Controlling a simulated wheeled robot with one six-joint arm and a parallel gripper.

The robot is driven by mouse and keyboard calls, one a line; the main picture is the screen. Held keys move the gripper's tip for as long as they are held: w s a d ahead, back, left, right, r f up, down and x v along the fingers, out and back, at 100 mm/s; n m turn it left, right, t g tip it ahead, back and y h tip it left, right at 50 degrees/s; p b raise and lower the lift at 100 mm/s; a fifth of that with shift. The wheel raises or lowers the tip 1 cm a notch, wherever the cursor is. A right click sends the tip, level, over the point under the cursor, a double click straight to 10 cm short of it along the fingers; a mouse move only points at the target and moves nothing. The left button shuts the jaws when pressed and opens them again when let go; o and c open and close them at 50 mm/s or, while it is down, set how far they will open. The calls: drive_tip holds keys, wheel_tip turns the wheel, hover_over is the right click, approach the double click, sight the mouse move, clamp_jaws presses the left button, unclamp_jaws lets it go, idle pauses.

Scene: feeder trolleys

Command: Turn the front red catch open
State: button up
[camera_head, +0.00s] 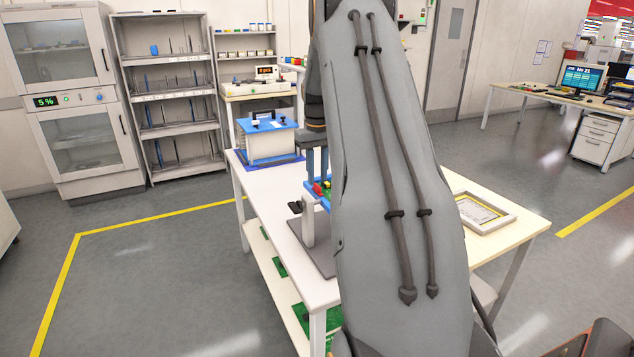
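A red catch (318,189) shows as a small patch on a blue-edged fixture with green parts (325,193), on the white table. My arm covers the right part of this fixture, so how the catch is turned cannot be made out. My gripper (317,178) points down just above the fixture, close to the red catch. Its two blue fingers show side by side left of my arm. Their tips are too small to tell whether they touch or grip the catch.
The white table (262,182) also holds a blue-topped box (268,145) at its far end, a grey stand (308,222) nearer, and a framed tray (483,212) at right. Shelves (172,90) stand at the back. The floor at left is clear.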

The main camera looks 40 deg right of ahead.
sight(317, 185)
drive_tip(key=shift+r+b, duration=0.65)
drive_tip(key=shift+r, duration=2.1)
drive_tip(key=s+a+f+n, duration=0.1)
drive_tip(key=s+a+f, duration=0.15)
drive_tip(key=a, duration=0.85)
drive_tip(key=s+a+f, duration=0.2)
drive_tip(key=s+a, duration=0.1)
drive_tip(key=a, duration=0.8)
drive_tip(key=s+a+f, duration=0.2)
drive_tip(key=s+a, duration=0.6)
drive_tip(key=s, duration=0.1)
drive_tip(key=s+a+f+n+t, duration=0.1)
drive_tip(key=s+a+f, duration=0.2)
drive_tip(key=s+a, duration=0.5)
drive_tip(key=shift+s+f+n, duration=0.3)
drive_tip(key=shift+s, duration=0.7)
drive_tip(key=shift+d, duration=0.15)
